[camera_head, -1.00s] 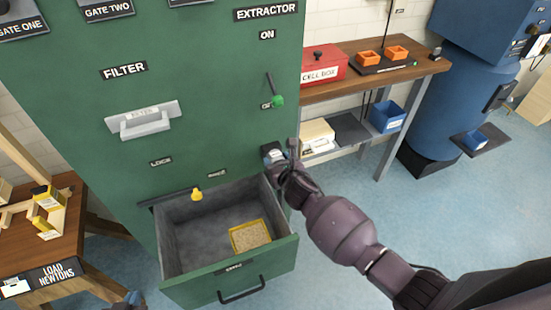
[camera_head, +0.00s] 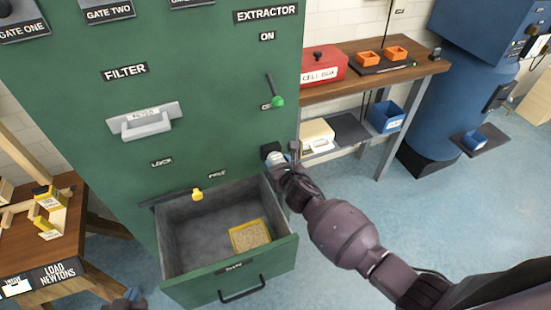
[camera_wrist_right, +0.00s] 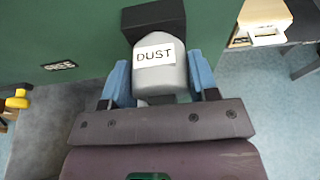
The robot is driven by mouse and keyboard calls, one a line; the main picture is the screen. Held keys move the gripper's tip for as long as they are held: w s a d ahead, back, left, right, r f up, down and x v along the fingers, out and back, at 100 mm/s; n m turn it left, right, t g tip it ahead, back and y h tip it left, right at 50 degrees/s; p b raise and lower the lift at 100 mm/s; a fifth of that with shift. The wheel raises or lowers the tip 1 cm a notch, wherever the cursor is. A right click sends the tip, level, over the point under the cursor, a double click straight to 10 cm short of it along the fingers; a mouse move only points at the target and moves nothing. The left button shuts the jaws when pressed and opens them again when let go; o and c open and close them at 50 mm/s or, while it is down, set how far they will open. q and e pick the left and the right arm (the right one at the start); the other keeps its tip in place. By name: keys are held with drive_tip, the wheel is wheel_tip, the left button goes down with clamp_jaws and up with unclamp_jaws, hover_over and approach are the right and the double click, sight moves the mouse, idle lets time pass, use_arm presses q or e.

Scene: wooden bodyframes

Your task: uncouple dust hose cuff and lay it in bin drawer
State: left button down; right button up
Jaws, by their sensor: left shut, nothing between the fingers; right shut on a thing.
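The dust hose cuff (camera_wrist_right: 160,66) is a grey rounded piece with a white "DUST" label, seen in the right wrist view. Its far end meets a black block (camera_wrist_right: 153,18) on the green cabinet; I cannot tell whether a gap lies between them. My right gripper (camera_wrist_right: 160,88) is shut on the cuff, one blue finger on each side. In the head view the right gripper (camera_head: 279,163) is beside the open drawer's back right corner. The bin drawer (camera_head: 272,240) is pulled out and holds a yellow-rimmed tray (camera_head: 250,236). My left gripper (camera_head: 127,302) is at the bottom edge, mostly cut off.
The green extractor cabinet (camera_head: 215,90) fills the left and middle. A yellow knob (camera_head: 196,194) sits above the drawer's back left. A wooden table (camera_head: 50,240) stands at left. A shelf bench (camera_head: 400,75) with a red box (camera_head: 322,64) stands at right. The drawer floor's left part is clear.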

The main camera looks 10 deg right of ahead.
drive_tip(key=shift+s, duration=0.1)
drive_tip(key=shift+s, duration=0.15)
drive_tip(key=s, duration=0.1)
drive_tip(key=s+p, duration=0.1)
drive_tip(key=s, duration=0.1)
drive_tip(key=shift+d, duration=0.3)
idle(0.4)
idle(0.4)
drive_tip(key=shift+d+f, duration=0.1)
